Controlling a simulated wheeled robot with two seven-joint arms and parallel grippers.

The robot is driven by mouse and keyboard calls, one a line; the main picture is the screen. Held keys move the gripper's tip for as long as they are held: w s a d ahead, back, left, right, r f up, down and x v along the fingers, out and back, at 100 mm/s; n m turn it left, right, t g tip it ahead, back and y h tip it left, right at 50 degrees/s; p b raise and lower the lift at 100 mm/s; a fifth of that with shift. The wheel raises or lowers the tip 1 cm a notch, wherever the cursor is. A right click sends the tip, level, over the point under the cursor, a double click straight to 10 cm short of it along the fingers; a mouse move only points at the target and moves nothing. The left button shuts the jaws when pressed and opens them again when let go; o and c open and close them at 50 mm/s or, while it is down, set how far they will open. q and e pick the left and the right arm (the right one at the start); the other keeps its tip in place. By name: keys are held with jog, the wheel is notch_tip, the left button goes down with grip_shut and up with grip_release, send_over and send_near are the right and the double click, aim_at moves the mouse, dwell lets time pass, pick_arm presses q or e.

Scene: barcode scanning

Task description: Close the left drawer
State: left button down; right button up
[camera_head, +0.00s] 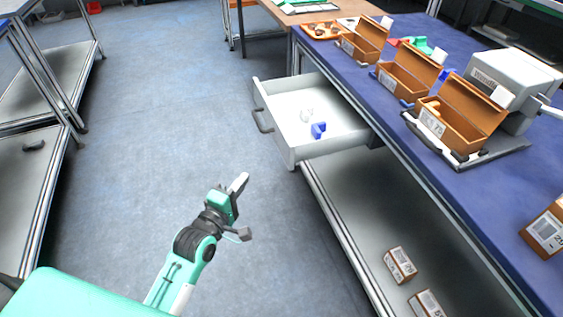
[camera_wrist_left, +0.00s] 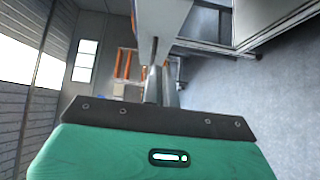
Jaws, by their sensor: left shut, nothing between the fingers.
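The left drawer (camera_head: 285,138) is white with a grey handle (camera_head: 262,120) on its front. It is pulled far out from under the blue-topped workbench (camera_head: 400,75). A blue piece (camera_head: 318,130) and a small whitish piece (camera_head: 305,115) lie inside it. My left gripper (camera_head: 240,182) is shut and empty, in front of and below the drawer in the head view, apart from it. In the left wrist view the shut fingers (camera_wrist_left: 162,88) point away from the camera, with a pale panel, probably the drawer, beyond them. My right gripper is not in view.
Several open brown boxes (camera_head: 404,80) and a grey machine (camera_head: 510,85) stand on the workbench. Small boxes (camera_head: 400,264) lie on its lower shelf. A metal rack (camera_head: 40,160) stands at the left. The floor between is clear.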

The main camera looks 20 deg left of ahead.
pick_arm(q)
send_near(280, 143)
jog(key=w+a, duration=0.2)
jog(key=w, duration=0.1)
jog(key=w+d, duration=0.1)
jog(key=w+d+b, duration=0.1)
jog(key=d, duration=0.1)
jog(key=shift+d, duration=0.1)
jog(key=shift+w, duration=0.1)
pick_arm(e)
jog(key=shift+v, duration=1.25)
pick_arm(q)
jog(key=shift+w+r, duration=0.1)
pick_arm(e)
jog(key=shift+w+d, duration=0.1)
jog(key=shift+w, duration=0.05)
